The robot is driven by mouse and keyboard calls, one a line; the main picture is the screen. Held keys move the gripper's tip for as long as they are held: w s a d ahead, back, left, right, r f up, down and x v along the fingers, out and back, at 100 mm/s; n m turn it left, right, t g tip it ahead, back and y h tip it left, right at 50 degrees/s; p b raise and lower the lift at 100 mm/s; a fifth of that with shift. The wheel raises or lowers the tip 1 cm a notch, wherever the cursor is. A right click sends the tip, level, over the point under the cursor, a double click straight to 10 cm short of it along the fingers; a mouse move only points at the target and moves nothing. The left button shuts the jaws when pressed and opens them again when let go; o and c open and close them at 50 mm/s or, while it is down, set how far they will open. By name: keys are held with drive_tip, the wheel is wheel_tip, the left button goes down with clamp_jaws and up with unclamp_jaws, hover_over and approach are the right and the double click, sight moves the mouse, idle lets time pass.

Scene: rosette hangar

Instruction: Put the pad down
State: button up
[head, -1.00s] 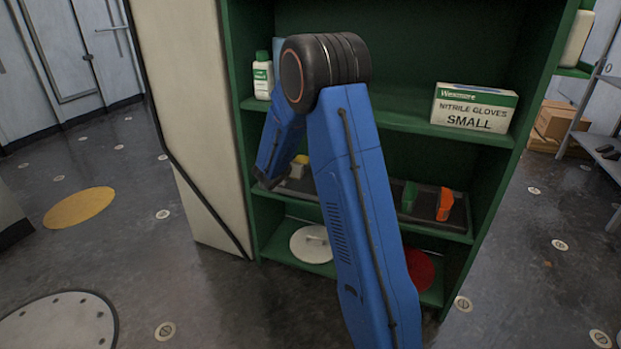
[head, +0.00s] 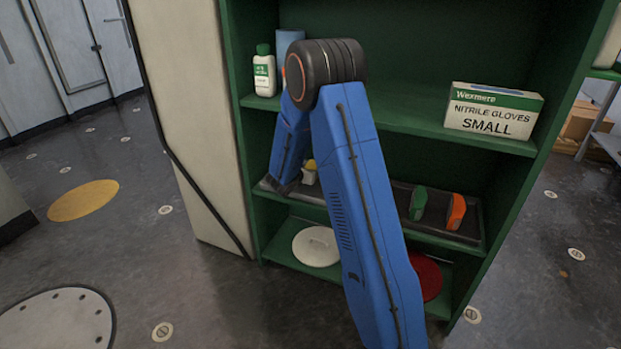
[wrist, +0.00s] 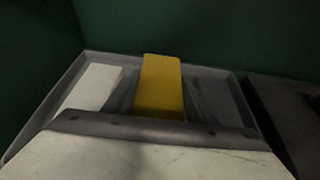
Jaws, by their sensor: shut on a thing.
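In the wrist view my gripper (wrist: 160,82) is shut on a yellow pad (wrist: 161,98), which stands up between the two grey fingers. The pad is over a grey tray (wrist: 62,82); whether it touches the tray floor I cannot tell. A white block (wrist: 92,88) lies in the tray, left of the pad. In the head view a bit of yellow (head: 311,164) shows above a white piece (head: 309,177) on the middle shelf, just right of my forearm. My fingers are hidden there.
A green pad (head: 418,203) and an orange pad (head: 456,211) stand in a dark tray (head: 476,237) on the same shelf. A glove box (head: 492,110) and a bottle (head: 264,72) are above. A white lid (head: 316,246) and a red disc (head: 427,277) are below.

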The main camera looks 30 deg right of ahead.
drive_tip(key=shift+f, duration=1.7)
drive_tip(key=shift+f, duration=0.15)
drive_tip(key=o, duration=1.1)
drive_tip(key=shift+c, duration=0.2)
